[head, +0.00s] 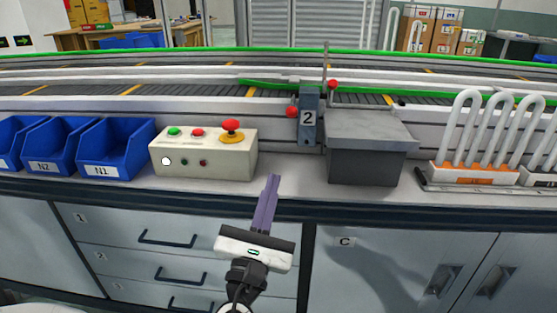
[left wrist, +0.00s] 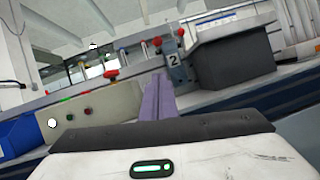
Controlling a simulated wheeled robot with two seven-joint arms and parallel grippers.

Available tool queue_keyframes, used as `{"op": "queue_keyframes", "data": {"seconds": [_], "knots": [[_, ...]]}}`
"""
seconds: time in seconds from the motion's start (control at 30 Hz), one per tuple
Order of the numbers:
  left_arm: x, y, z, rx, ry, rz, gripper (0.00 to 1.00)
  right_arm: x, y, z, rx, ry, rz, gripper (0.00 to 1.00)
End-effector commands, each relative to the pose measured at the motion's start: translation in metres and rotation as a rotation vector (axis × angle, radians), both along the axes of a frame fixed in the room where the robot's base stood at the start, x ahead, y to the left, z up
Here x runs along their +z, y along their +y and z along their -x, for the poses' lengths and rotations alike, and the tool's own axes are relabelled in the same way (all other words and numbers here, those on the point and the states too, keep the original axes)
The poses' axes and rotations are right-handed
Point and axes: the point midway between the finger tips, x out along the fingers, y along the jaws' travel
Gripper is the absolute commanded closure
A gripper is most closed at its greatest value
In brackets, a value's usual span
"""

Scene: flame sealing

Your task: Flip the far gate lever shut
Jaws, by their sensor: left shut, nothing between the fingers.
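A blue-grey post (head: 308,130) labelled 2 stands at the near side of the conveyor, and it also shows in the left wrist view (left wrist: 176,74). One red ball knob (head: 292,112) is at its left side. Another red ball knob (head: 332,84) is farther back to the right, near a thin upright grey rod (head: 325,62). I cannot tell exactly how each knob joins its lever. My left gripper (head: 273,180) has its purple fingers shut and empty, in front of the counter edge, below and left of the post. My right gripper is not in view.
A beige control box (head: 215,160) with a red mushroom button (head: 231,126) is left of the post. A dark grey box (head: 365,165) is right of it. Blue bins (head: 115,150) stand left, a rack of white loops (head: 470,175) right. The counter between the boxes is clear.

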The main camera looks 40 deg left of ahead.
Motion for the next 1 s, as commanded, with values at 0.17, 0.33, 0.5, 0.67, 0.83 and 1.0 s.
{"op": "queue_keyframes", "data": {"seconds": [0.17, 0.33, 0.5, 0.67, 0.83, 1.0], "knots": [[0.015, 0.012, -0.027, 0.002, -0.005, 0.001, 1.0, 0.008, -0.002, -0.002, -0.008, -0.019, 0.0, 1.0], [0.031, 0.025, -0.059, 0.001, -0.005, 0.001, 1.0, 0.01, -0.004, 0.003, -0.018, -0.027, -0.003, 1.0], [0.049, 0.034, -0.082, -0.001, -0.004, 0.004, 1.0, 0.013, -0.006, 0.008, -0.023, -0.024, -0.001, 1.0], [0.066, 0.034, -0.09, 0.0, -0.001, 0.003, 1.0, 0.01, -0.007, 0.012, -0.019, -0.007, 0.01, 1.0], [0.072, 0.034, -0.093, -0.001, 0.0, 0.002, 1.0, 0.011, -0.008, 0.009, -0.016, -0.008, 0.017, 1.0], [0.072, 0.034, -0.094, -0.001, 0.001, 0.003, 1.0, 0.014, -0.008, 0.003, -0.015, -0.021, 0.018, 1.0]]}}
